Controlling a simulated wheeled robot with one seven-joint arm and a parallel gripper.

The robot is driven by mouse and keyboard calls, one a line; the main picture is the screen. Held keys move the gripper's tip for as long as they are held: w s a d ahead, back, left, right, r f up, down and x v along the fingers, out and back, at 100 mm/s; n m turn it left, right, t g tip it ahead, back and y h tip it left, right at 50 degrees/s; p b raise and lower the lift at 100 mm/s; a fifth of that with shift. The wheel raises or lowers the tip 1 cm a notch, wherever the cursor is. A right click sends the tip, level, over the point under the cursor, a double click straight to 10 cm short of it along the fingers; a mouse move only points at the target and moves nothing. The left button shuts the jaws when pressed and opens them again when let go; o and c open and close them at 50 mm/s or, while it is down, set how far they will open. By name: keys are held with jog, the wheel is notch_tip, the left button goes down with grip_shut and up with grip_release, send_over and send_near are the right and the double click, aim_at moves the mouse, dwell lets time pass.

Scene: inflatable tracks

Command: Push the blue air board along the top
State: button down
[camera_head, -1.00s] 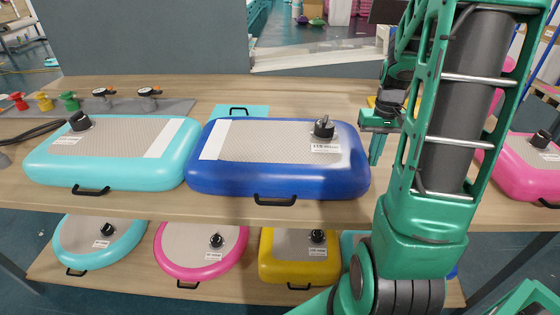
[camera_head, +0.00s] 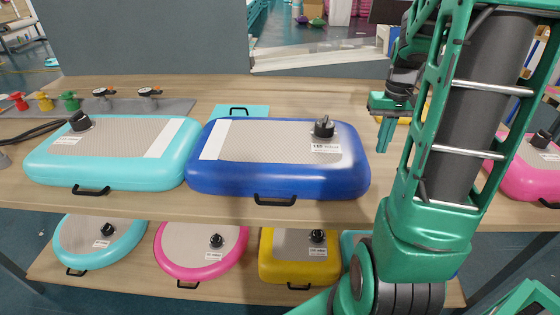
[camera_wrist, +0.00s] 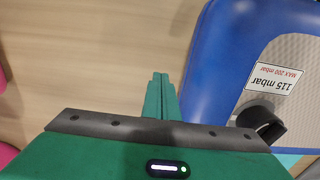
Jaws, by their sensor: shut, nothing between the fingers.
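The blue air board (camera_head: 345,180) lies flat on the upper shelf, with a grey top, a black valve and a label near its right end and a black handle at its front. Its left end touches or nearly touches a turquoise board. My gripper (camera_head: 384,135) is to the right of the blue board, apart from it, with its fingers pointing down and closed together, empty. In the wrist view the closed fingers (camera_wrist: 160,95) are over bare wood, and the blue board's side (camera_wrist: 205,70) is to their right with a gap between.
The turquoise board (camera_head: 40,165) lies left of the blue one. A pink board (camera_head: 520,165) lies at the far right, behind my arm. Valve fittings (camera_head: 70,102) stand on a grey mat at the back left. More boards fill the lower shelf (camera_head: 140,265).

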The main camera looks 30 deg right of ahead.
jog(key=shift+r, duration=2.55)
jog(key=shift+a, duration=0.1)
jog(key=s+a, duration=0.2)
jog(key=a, duration=0.1)
jog(key=s+a, duration=0.2)
jog(key=a, duration=0.2)
jog(key=s+a, duration=0.2)
jog(key=a, duration=0.1)
jog(key=shift+s+a+f, duration=0.15)
jog(key=shift+s+a, duration=0.15)
jog(key=shift+a, duration=0.05)
jog(key=s+a+f, duration=0.2)
jog(key=s+a, duration=0.4)
jog(key=s, duration=0.1)
jog(key=shift+a+f, duration=0.15)
jog(key=shift+f, duration=0.1)
jog(key=shift+w+f, duration=0.25)
jog(key=shift+w, duration=0.4)
